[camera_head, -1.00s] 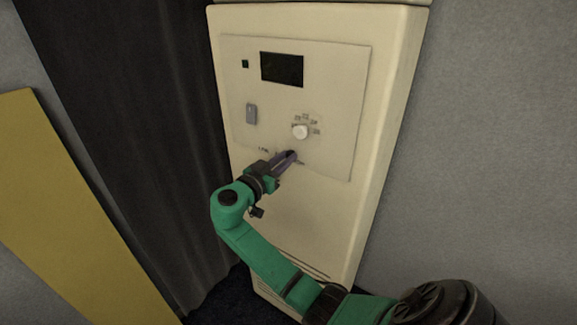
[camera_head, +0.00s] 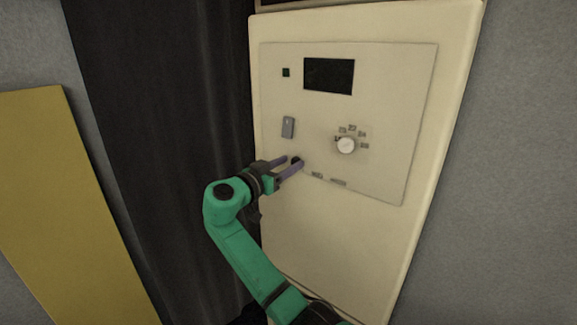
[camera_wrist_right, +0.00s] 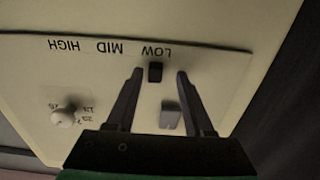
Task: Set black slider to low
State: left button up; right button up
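The black slider (camera_head: 297,161) is on the lower left of the cream control panel. In the right wrist view, the slider (camera_wrist_right: 155,72) is by the word LOW (camera_wrist_right: 156,52), with MID and HIGH farther left in that picture. My right gripper (camera_head: 289,165) is at the slider. In the wrist view, the right gripper's fingers (camera_wrist_right: 160,73) stand apart on both sides of the slider, with a gap on each side. In the head view, the fingers hide the LOW label. My left gripper is not in view.
A white knob (camera_head: 345,145) is right of the slider, a grey switch (camera_head: 288,127) above it, and a dark screen (camera_head: 329,76) higher up. A dark curtain (camera_head: 160,120) hangs left of the cabinet (camera_head: 335,235). A yellow board (camera_head: 60,190) is at the far left.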

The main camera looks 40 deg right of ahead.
jog(key=shift+s+a+f, duration=0.1)
jog(key=shift+s+a, duration=0.05)
jog(key=shift+a, duration=0.15)
jog(key=b+v, duration=0.4)
jog(key=v, duration=1)
